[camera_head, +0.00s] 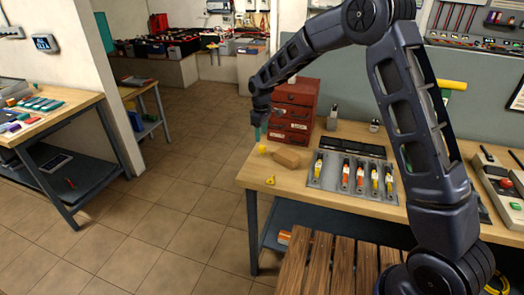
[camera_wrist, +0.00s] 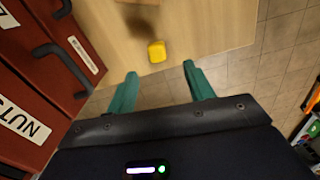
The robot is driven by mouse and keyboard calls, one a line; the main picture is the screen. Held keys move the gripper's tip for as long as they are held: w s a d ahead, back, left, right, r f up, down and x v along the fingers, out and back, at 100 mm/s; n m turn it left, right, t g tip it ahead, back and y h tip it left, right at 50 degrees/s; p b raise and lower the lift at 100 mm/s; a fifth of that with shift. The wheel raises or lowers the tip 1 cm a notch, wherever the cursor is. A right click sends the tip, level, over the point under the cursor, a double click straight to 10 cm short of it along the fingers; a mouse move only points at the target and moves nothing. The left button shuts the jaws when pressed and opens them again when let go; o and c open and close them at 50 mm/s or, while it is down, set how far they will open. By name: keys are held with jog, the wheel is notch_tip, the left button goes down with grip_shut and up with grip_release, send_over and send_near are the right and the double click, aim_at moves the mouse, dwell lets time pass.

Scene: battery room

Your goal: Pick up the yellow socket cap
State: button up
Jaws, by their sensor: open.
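The yellow socket cap (camera_wrist: 157,51) is a small rounded block on the wooden bench top. In the wrist view it sits just beyond the gap between my fingertips, roughly centred. In the head view a small yellow piece (camera_head: 262,149) shows right below my gripper, near the bench's left edge; it appears to be the cap. My gripper (camera_head: 258,133) points down over it. Its two teal fingers (camera_wrist: 160,69) are spread apart with nothing between them, and neither seems to touch the cap.
A red drawer cabinet (camera_head: 293,104) stands close beside my gripper. A grey tray (camera_head: 326,184) holds several screwdriver-like tools to the right.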

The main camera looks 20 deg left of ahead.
aim_at(262, 146)
jog(key=shift+w+f, duration=0.15)
jog(key=shift+f, duration=2.05)
jog(key=shift+w+f, duration=0.1)
jog(key=shift+f, duration=2.05)
jog(key=c, duration=1)
